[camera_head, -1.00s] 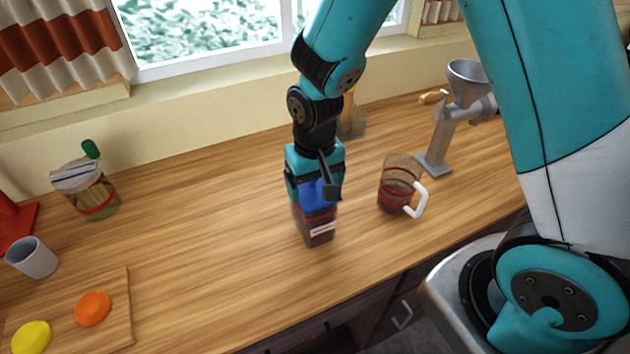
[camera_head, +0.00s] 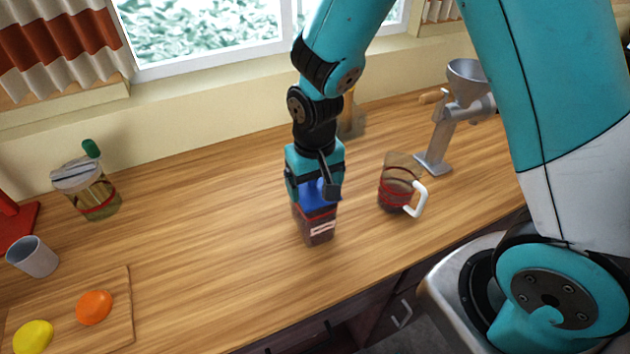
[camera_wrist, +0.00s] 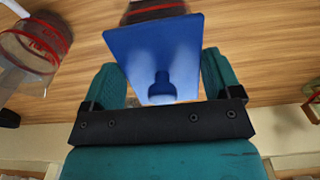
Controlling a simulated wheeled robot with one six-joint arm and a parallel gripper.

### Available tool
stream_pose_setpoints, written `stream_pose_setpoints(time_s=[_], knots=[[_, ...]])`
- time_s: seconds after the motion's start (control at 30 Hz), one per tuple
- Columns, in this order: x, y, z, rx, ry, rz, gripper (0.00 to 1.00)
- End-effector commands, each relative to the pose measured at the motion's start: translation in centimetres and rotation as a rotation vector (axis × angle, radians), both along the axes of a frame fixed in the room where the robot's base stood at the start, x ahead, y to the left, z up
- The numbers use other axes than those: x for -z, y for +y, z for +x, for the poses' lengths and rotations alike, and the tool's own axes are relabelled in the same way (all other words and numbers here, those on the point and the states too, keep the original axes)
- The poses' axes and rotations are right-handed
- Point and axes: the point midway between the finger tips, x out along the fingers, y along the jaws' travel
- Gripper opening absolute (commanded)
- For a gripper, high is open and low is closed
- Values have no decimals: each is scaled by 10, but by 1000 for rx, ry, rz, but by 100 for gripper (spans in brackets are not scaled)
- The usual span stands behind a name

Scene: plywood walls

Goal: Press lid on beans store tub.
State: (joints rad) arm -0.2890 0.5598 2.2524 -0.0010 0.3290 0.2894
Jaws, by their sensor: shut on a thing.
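The beans store tub (camera_head: 316,232) is a squarish clear container with dark contents, a red band and a pale label. It stands upright on the wooden counter, and part of it shows at the top of the wrist view (camera_wrist: 155,8). The blue lid (camera_wrist: 152,40) with a round knob lies between the fingers of my gripper (camera_wrist: 162,82). In the head view the lid (camera_head: 318,198) is at the tub's mouth, directly under my gripper (camera_head: 317,190). My gripper is shut on the lid. I cannot tell whether the lid's rim is fully down all round.
A clear measuring jug (camera_head: 395,193) with a white handle stands close right of the tub. A metal grinder (camera_head: 440,140) is behind it. At left are a green-knobbed jar (camera_head: 92,195), a grey cup (camera_head: 33,257) and a board (camera_head: 118,325). The counter left of the tub is clear.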

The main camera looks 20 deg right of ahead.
Motion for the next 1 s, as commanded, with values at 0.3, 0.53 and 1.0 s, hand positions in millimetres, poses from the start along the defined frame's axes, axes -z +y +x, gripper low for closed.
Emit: stream_pose_setpoints(time_s=[0.3, 0.53, 1.0], knots=[[0, 0, 0, 0, 0, 0, 62], [0, 0, 0, 0, 0, 0, 100], [-9, 0, 0, 0, -1, 0, 100]])
